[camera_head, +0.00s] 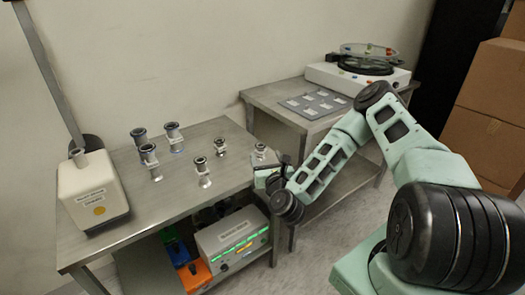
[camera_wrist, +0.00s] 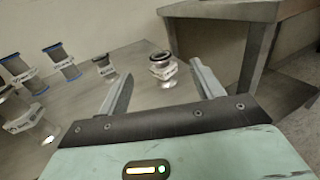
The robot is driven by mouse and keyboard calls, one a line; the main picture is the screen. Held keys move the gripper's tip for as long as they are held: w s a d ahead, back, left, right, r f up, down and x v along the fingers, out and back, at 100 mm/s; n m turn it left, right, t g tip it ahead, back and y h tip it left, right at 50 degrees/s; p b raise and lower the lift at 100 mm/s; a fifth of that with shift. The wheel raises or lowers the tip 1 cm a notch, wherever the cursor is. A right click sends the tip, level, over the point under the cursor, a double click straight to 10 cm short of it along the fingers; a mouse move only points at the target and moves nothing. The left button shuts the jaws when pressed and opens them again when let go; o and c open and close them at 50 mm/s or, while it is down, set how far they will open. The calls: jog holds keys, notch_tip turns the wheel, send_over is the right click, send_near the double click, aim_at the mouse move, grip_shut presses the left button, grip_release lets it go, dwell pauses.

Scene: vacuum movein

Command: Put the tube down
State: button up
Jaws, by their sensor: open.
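A short metal tube (camera_head: 260,153) with flanged ends and a white label stands upright near the right end of the metal table (camera_head: 115,195). In the wrist view the tube (camera_wrist: 162,68) stands on the table top, ahead of and between the fingers. My gripper (camera_head: 268,167) is at the right edge of the table, just in front of this tube. In the wrist view its two fingers (camera_wrist: 162,80) are spread wide, with visible gaps to the tube on both sides. Nothing is held. The gripper partly hides the tube's foot in the head view.
Several similar tubes (camera_head: 174,138) stand to the left on the table. A white pump unit (camera_head: 92,190) is at the left end. A second table (camera_head: 270,95) behind right bears a grey pad (camera_head: 315,103) and a round device (camera_head: 360,65). A control box (camera_head: 232,240) sits below.

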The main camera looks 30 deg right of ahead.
jog(key=s+a+r+n+g+y, duration=0.1)
jog(key=s+a+n+g+y, duration=0.4)
jog(key=a+n, duration=0.75)
jog(key=a+r+n+g+y, duration=0.25)
jog(key=a+n+y, duration=0.55)
jog(key=a+n, duration=0.5)
jog(key=s+r+n+g+h, duration=0.3)
jog(key=s+r+n, duration=0.3)
jog(key=s+n, duration=0.5)
jog(key=s+r+n+g+h, duration=0.3)
jog(key=s+r+n+g, duration=0.3)
jog(key=s+n, duration=0.5)
jog(key=s, duration=0.4)
jog(key=shift+s+a+r, duration=0.15)
jog(key=shift+s+r, duration=0.1)
jog(key=shift+s, duration=0.15)
